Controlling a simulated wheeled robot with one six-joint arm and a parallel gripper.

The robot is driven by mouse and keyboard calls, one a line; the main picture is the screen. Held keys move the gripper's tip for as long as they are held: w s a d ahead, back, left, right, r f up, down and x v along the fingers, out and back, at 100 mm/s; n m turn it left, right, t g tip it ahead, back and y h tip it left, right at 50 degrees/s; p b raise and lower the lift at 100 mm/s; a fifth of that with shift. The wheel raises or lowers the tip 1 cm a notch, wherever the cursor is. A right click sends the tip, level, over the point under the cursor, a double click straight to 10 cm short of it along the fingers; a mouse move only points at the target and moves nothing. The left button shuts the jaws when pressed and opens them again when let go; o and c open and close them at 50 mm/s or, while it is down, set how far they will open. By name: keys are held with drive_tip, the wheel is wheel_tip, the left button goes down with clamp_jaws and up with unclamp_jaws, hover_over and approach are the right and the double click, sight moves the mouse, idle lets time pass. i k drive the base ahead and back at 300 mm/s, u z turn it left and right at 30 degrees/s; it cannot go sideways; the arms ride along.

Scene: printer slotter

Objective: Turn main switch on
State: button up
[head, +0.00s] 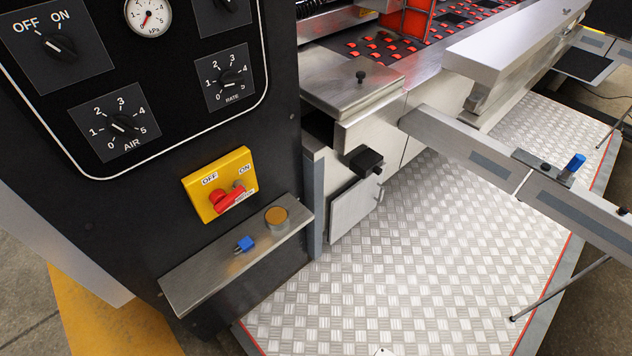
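The main switch is a yellow box (205,186) on the dark front of the machine's control panel, in the head view left of centre. It carries the labels OFF on its upper left and ON on its upper right. A red handle (228,201) sits low on its face, slanting from lower left to upper right, with a small grey round part at its upper right. I cannot tell clearly which label the handle points to. My gripper is not seen in this view, and nothing touches the switch.
A metal shelf (205,272) juts out below the switch, carrying a blue part (244,244) and a round orange-topped knob (277,217). Above are the AIR dial (122,124) and RATE dial (232,80). A black knob (366,161) protrudes at right. The chequered metal floor (400,270) is clear.

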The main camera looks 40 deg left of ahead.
sight(219, 198)
drive_tip(key=z, duration=0.3)
drive_tip(key=k, duration=1)
drive_tip(key=u, duration=1.7)
drive_tip(key=i, duration=0.5)
drive_tip(key=u, duration=0.05)
